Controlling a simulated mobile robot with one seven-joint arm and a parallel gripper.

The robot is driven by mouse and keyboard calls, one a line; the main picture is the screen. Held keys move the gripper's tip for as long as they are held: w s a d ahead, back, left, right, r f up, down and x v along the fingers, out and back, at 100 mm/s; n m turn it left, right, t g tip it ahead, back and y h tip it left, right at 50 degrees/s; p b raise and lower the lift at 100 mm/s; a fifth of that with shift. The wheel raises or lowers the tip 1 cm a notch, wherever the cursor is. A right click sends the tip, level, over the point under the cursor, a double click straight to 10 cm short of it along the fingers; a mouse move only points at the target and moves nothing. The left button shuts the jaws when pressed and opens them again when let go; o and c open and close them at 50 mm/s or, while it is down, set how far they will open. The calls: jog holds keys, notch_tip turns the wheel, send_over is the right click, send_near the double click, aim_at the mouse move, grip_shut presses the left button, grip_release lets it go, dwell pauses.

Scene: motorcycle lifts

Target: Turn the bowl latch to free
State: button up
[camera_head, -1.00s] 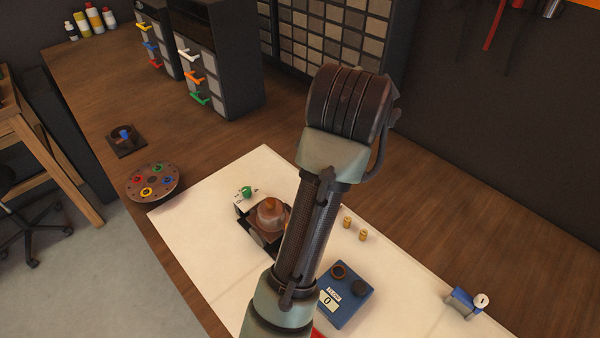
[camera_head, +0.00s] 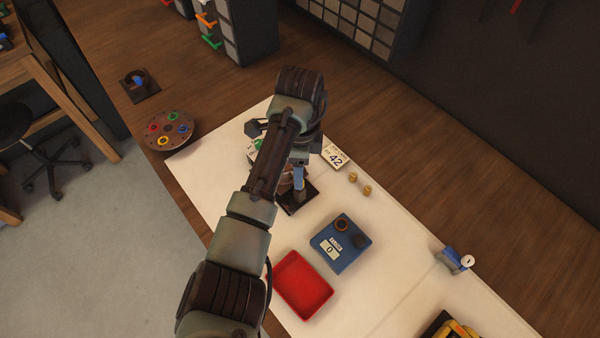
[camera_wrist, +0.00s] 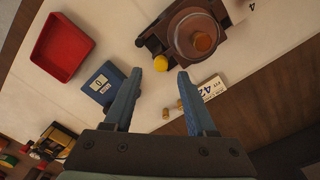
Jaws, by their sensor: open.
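A round, reddish-brown bowl (camera_wrist: 200,38) with an orange knob on top sits on a dark base (camera_wrist: 158,40) in the wrist view. I cannot tell for sure which part is the latch. My gripper (camera_wrist: 172,70) is open and empty, its blue fingers pointing toward the base. In the head view my arm hides most of the bowl. A corner of the dark base (camera_head: 290,207) and a green part (camera_head: 258,145) show there.
A blue box with a 0 label (camera_head: 341,243), a red tray (camera_head: 301,285), a card marked 42 (camera_head: 335,157) and two small brass pieces (camera_head: 360,184) lie near. A round plate with coloured rings (camera_head: 171,130) is at left.

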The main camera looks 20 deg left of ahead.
jog(key=shift+f, duration=2)
grip_shut()
